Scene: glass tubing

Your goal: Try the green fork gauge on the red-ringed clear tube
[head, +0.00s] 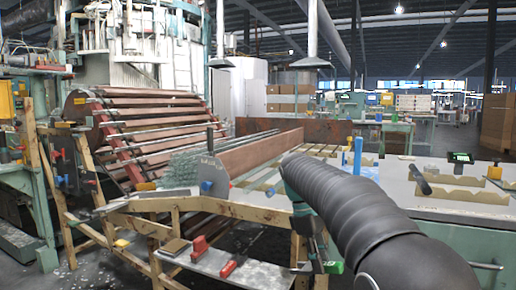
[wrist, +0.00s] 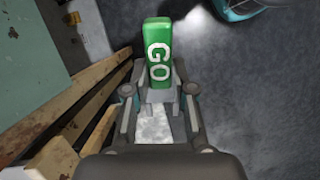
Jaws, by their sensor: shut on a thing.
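The green gauge (wrist: 158,35), marked GO in white, is between the fingers of my gripper (wrist: 158,88) in the wrist view. My gripper is shut on it, and the gauge's far end sticks out beyond the fingertips over dark floor. The gauge's fork opening is not visible. In the head view, my gripper (head: 318,243) hangs low at the end of my black arm, beside the wooden frame, with a small green part of the gauge (head: 333,267) showing. Clear tubes (head: 180,170) lie bundled on the rack at the left. I cannot make out a red-ringed one.
A wooden frame (head: 200,206) stands left of my gripper; its low shelf (head: 215,262) carries red items (head: 232,265). Floor below the gauge is clear.

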